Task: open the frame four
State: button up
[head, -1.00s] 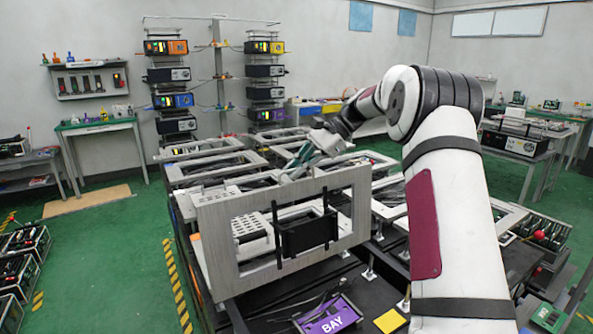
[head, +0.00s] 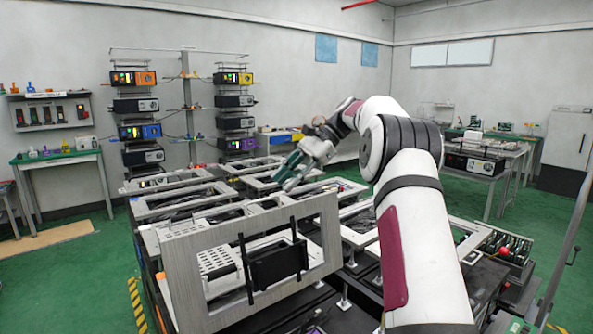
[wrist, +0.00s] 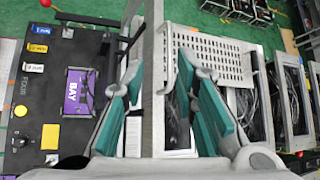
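The grey rectangular frame (head: 318,225) stands up on edge at the front of the bench in the head view, with a black handle (head: 278,262) across its opening. In the wrist view its bar (wrist: 152,75) runs upright through the middle, seen nearly edge-on. The black panel to its left carries the word FOUR (wrist: 13,97) and a purple BAY label (wrist: 80,92). My gripper (head: 288,180) is above the frame's top edge. In the wrist view its teal fingers (wrist: 158,75) are spread, one on each side of the bar. I cannot tell whether either touches it.
A white perforated tray (wrist: 208,55) lies right of the bar in the wrist view. More flat frames (head: 185,200) fill the bench behind. Green floor (head: 70,280) is clear at left.

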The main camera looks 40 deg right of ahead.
jog(key=shift+v, duration=1.85)
jog(key=s+a+r+n+h, duration=0.25)
jog(key=s+a, duration=0.25)
jog(key=a, duration=0.5)
jog(key=s+a+r+n+h, duration=0.25)
jog(key=s+a+n, duration=0.2)
jog(key=a, duration=0.45)
jog(key=s+a+f+n+h, duration=0.1)
jog(key=s+a+f+n, duration=0.1)
jog(key=s, duration=0.6)
jog(key=s+a+f+n+t+h, duration=0.1)
jog(key=s+a+f+n, duration=0.1)
jog(key=s+f+n, duration=0.2)
jog(key=s+a+f+n+t+h, duration=0.1)
jog(key=s+a+f+n+h, duration=0.1)
jog(key=s+f, duration=0.5)
jog(key=s+n, duration=0.1)
jog(key=s, duration=0.5)
jog(key=shift+s+f, duration=0.1)
